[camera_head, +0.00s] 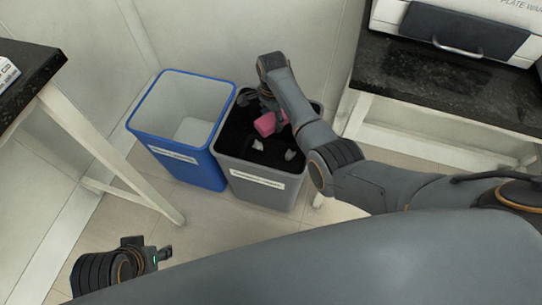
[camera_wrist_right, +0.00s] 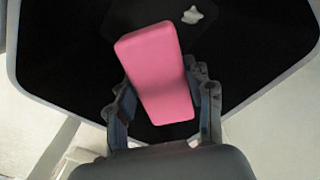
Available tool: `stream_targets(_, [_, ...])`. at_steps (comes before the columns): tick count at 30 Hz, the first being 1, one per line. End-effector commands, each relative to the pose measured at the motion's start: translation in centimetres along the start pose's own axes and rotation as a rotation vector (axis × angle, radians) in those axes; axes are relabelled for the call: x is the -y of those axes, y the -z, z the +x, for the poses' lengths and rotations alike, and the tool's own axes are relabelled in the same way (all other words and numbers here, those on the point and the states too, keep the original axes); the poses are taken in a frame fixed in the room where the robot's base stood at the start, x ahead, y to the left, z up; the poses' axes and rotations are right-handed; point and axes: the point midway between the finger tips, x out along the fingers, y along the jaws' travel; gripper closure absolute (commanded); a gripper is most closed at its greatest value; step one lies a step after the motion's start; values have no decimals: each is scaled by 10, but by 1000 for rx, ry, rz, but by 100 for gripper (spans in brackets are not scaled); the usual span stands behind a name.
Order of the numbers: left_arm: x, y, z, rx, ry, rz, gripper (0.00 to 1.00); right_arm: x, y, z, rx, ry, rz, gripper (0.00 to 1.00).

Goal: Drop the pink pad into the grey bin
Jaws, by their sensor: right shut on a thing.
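The pink pad (camera_head: 267,124) is in my right gripper, over the opening of the grey bin (camera_head: 262,188). In the right wrist view the pad (camera_wrist_right: 158,72) is a pink block, tilted, between the two fingers of my right gripper (camera_wrist_right: 163,105), which is shut on it. The dark inside of the grey bin (camera_wrist_right: 70,60) lies behind the pad. My right arm hides part of the bin's right rim in the head view. My left gripper (camera_head: 158,255) is low at the bottom left, away from the bins; its fingers are too unclear to judge.
A blue bin (camera_head: 190,167) stands against the left side of the grey bin. A dark-topped table (camera_head: 430,95) with a white appliance (camera_head: 500,30) is at right, another table (camera_head: 30,75) at left.

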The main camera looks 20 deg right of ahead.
Motion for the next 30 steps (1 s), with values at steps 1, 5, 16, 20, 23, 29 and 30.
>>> stream_targets(1, [0, 0, 0, 0, 0, 0, 60, 0, 0, 0, 0, 0, 0, 73])
stream_targets(5, [0, 0, -1, 0, 0, 0, 60, 0, 0, 0, 0, 0, 0, 73])
stream_targets(16, [0, 0, 0, 0, 0, 0, 60, 0, 0, 0, 0, 0, 0, 22])
stream_targets(20, [0, 0, 0, 0, 0, 0, 60, 0, 0, 0, 0, 0, 0, 22])
stream_targets(23, [0, 0, 0, 0, 0, 0, 60, 0, 0, -4, 0, 0, 0, 22])
stream_targets(29, [0, 0, 0, 0, 0, 0, 60, 1, 0, -34, -1, 6, 0, 22])
stream_targets(30, [0, 0, 0, 0, 0, 0, 60, 2, 0, -43, -1, 6, 0, 22])
